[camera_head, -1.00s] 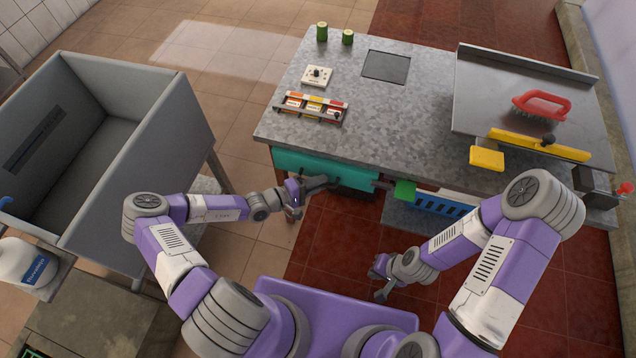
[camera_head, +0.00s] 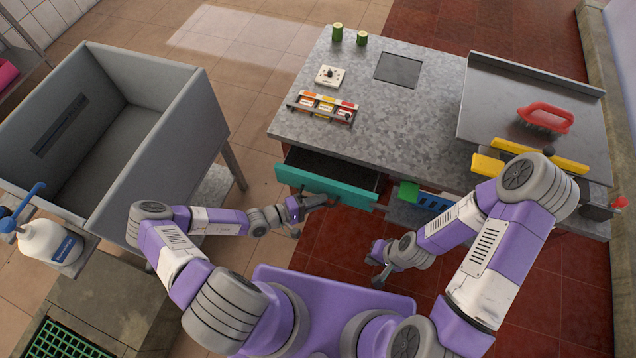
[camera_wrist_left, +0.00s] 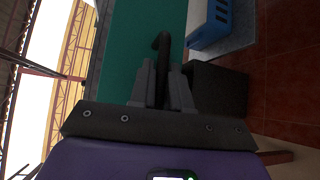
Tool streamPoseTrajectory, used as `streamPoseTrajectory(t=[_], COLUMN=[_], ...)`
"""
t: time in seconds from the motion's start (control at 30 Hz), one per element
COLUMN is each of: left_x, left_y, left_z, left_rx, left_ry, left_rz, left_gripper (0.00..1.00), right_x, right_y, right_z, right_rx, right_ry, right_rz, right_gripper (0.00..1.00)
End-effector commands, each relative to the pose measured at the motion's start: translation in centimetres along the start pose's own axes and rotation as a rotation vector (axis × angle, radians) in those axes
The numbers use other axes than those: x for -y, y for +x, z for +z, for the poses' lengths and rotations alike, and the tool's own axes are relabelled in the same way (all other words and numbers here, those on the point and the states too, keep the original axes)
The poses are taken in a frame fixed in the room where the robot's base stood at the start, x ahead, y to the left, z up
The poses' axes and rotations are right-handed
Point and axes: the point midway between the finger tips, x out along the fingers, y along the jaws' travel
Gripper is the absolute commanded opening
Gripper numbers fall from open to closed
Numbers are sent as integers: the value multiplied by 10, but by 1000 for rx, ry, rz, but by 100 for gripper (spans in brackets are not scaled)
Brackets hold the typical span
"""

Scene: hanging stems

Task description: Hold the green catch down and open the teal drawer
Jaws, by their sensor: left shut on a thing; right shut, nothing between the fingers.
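The teal drawer (camera_head: 340,190) is pulled partly out of the counter, and its dark, empty-looking inside shows. My left gripper (camera_head: 316,202) is at the drawer's front, shut on its dark handle; in the left wrist view the handle (camera_wrist_left: 163,48) runs between the fingers, in front of the teal face (camera_wrist_left: 128,50). The green catch (camera_head: 409,191) sticks out from the counter just right of the drawer, with nothing touching it. My right gripper (camera_head: 378,277) is shut and empty, low over the red floor, apart from the catch.
A blue crate (camera_head: 436,203) sits under the counter, right of the catch. A yellow block (camera_head: 487,165) juts from the counter edge further right. A grey sink (camera_head: 185,150) stands at the left. The red floor before the drawer is open.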

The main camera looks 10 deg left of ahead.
Motion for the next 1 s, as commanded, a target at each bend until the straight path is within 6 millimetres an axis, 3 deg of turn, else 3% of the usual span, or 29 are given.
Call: streamPoseTrajectory(t=[0.1,0.3,0.7,0.73,0.83,1.0], left_x=[2,10,14,14,14,14], left_y=[-19,-41,-45,-45,-44,-44], left_z=[15,37,42,42,42,43], left_rx=[-7,-8,-7,-7,-6,-5], left_ry=[-5,-4,-2,-2,-1,-1], left_rz=[-7,-6,-3,-3,-3,-1], left_gripper=[0,0,0,18,34,36], right_x=[8,13,14,14,14,14], right_y=[-21,-36,-37,-37,-37,-37], right_z=[1,2,2,2,2,2], right_rx=[0,0,0,0,0,0], right_ry=[1,1,1,1,1,1], right_rz=[0,0,0,0,0,0], right_gripper=[0,0,0,0,0,0])
